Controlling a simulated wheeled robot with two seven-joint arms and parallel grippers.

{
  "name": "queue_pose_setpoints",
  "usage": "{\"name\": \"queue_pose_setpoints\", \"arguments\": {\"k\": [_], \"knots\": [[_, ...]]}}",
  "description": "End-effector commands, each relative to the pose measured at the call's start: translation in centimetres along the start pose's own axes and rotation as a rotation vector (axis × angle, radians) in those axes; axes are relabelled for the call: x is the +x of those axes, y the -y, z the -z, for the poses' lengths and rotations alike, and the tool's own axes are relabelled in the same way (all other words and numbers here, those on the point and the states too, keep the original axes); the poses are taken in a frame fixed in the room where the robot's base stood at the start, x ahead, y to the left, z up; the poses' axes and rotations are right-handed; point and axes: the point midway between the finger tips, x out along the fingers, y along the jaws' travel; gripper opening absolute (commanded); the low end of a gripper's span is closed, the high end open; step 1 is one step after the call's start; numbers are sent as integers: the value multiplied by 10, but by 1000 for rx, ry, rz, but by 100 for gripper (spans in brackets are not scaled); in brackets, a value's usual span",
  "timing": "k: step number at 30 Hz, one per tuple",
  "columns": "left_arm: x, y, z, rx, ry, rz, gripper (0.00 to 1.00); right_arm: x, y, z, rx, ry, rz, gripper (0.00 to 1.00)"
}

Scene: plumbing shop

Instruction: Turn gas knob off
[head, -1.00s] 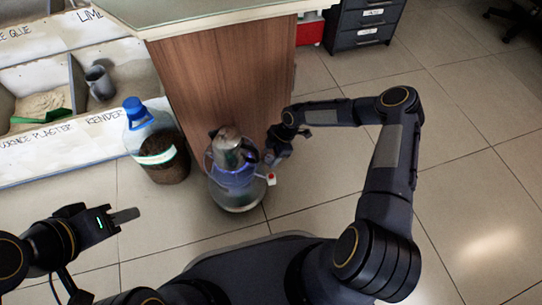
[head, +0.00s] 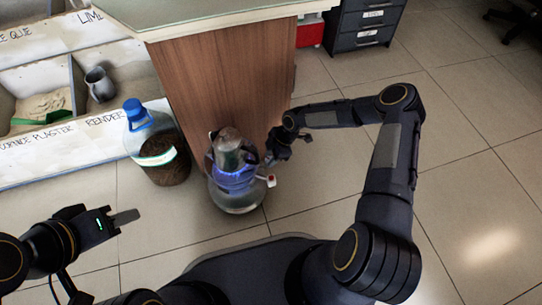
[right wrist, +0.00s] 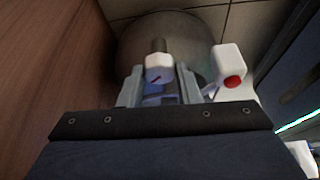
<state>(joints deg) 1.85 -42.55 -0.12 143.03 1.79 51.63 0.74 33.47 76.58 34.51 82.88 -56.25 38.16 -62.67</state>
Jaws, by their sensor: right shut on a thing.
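A gas burner on a rounded metallic bottle (head: 240,203) stands on the floor by the wooden counter, with a metal kettle (head: 229,150) on top. A blue glow (head: 232,177) shows under the kettle. A white gas knob (right wrist: 158,66) with a red mark is between the fingers of my right gripper (right wrist: 159,88) in the right wrist view, and the gripper is shut on it. In the head view my right gripper (head: 270,158) is at the burner's right side and hides the knob. My left gripper (head: 124,217) is away at lower left, seen edge-on, with nothing visible in it.
A white block with a red button (right wrist: 231,68) sits just right of the knob; it also shows in the head view (head: 269,181). A blue-capped plastic bottle (head: 158,145) stands left of the burner. The wooden counter (head: 220,90) rises behind.

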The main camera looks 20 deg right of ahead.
Motion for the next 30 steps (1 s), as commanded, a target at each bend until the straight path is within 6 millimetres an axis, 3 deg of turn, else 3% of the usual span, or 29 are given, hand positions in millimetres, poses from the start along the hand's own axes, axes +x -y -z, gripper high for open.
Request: {"name": "queue_pose_setpoints", "arguments": {"k": [18, 30], "knots": [[6, 2, -3, 0, 0, 0, 36, 1, 3, 1, 453, 3, -189, 8], [14, 6, -7, 0, 0, 0, 36, 1, 4, 1, 642, 1, -266, 8]]}}
